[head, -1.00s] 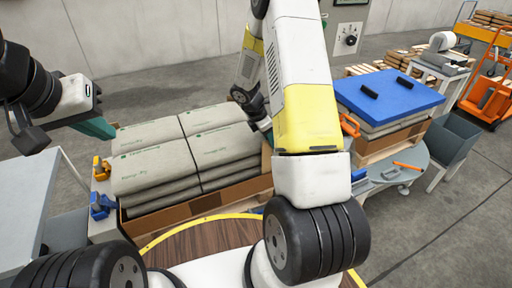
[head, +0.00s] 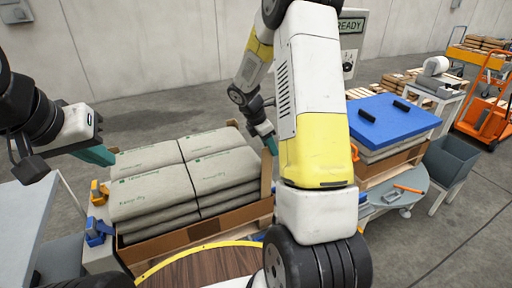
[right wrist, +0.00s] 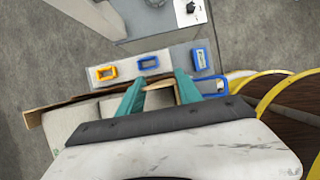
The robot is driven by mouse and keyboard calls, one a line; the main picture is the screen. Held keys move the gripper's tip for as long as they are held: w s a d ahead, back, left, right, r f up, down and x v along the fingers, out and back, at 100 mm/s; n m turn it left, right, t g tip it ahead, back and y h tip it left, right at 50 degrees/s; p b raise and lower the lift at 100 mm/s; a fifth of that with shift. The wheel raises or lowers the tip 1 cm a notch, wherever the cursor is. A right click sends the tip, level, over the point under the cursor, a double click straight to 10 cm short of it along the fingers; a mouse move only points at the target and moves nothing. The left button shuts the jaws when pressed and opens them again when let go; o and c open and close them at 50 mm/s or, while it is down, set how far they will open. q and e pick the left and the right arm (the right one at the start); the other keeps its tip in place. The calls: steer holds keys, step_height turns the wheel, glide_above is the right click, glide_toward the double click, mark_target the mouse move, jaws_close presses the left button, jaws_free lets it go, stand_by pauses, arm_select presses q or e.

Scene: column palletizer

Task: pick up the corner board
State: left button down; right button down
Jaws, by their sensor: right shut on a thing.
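My right gripper (right wrist: 160,92) is shut on a brown cardboard piece, the corner board (right wrist: 160,99), which shows between its teal fingers in the right wrist view. In the head view my right gripper (head: 267,136) is at the back right corner of the stacked bags. A brown upright strip shows just below it there, partly hidden by my arm. The lower end of the board is hidden. My left gripper (head: 97,154) hangs to the left of the bags, apart from them; only one teal finger shows clearly.
Grey-green bags (head: 180,170) are stacked in a low brown carton (head: 200,230). Yellow (head: 98,193) and blue (head: 97,229) clamps lie on a bench to its left. A blue slab (head: 390,118) lies on a stack at right, near a grey bin (head: 452,160).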

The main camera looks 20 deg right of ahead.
step_height(320, 180, up, 32)
stand_by(1.9)
steer(key=shift+f, duration=0.1)
